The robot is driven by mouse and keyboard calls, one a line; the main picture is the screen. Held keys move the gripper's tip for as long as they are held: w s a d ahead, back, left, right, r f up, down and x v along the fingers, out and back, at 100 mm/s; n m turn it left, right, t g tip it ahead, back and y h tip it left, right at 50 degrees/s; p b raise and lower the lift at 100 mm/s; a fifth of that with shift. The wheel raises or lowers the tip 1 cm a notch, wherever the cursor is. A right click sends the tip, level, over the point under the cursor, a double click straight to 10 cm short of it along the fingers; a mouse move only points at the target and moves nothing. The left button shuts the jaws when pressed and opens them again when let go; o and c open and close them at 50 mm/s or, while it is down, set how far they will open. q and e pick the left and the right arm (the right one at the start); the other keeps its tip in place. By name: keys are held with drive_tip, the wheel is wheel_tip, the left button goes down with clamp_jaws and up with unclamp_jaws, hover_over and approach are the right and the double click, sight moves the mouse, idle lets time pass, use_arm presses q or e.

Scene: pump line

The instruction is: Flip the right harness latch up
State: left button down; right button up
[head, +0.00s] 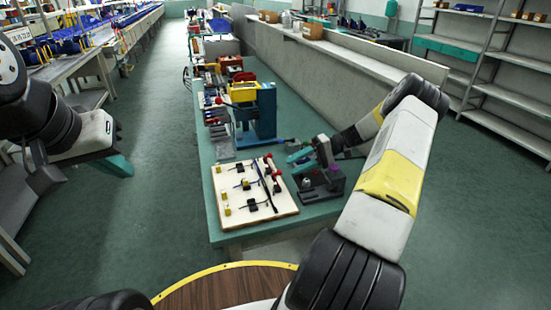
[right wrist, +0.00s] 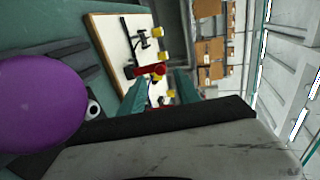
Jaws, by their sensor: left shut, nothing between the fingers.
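The pale harness board (head: 232,197) lies flat on the near end of the green bench, with black cables, dark clips and yellow blocks. Red-tipped parts (head: 277,173) sit along its right and far edges; I cannot tell for sure which is the right latch. The board (right wrist: 109,33) also shows in the right wrist view, with a red part (right wrist: 150,71) near the fingers. My right gripper (head: 302,155) is right of the board, above the bench; its teal fingers (right wrist: 160,92) are apart with nothing held. My left gripper (head: 116,166) is shut and empty, away from the bench over the floor.
A dark fixture (head: 323,188) with a purple knob (right wrist: 40,105) stands right of the board, close under my right gripper. A blue and yellow press (head: 262,110) stands behind the board. A grey partition (head: 300,62) runs along the bench's right side. The aisle at left is clear.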

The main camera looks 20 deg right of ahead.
drive_tip(key=v, duration=0.4)
idle(0.3)
drive_tip(key=s+a+r+h, duration=0.4)
drive_tip(key=a+r, duration=0.2)
drive_tip(key=r, duration=0.3)
drive_tip(key=s+a+r+h, duration=0.45)
drive_tip(key=a+r, duration=0.25)
drive_tip(key=r, duration=0.2)
drive_tip(key=s+a+r+t+h, duration=0.1)
drive_tip(key=s+a+r+t, duration=0.1)
drive_tip(key=s, duration=0.6)
drive_tip(key=s+a+r+t+h, duration=0.2)
drive_tip(key=s+r+t, duration=0.2)
drive_tip(key=s, duration=0.5)
drive_tip(key=shift+r+t, duration=0.3)
drive_tip(key=shift+a+h, duration=0.15)
drive_tip(key=shift+h, duration=0.1)
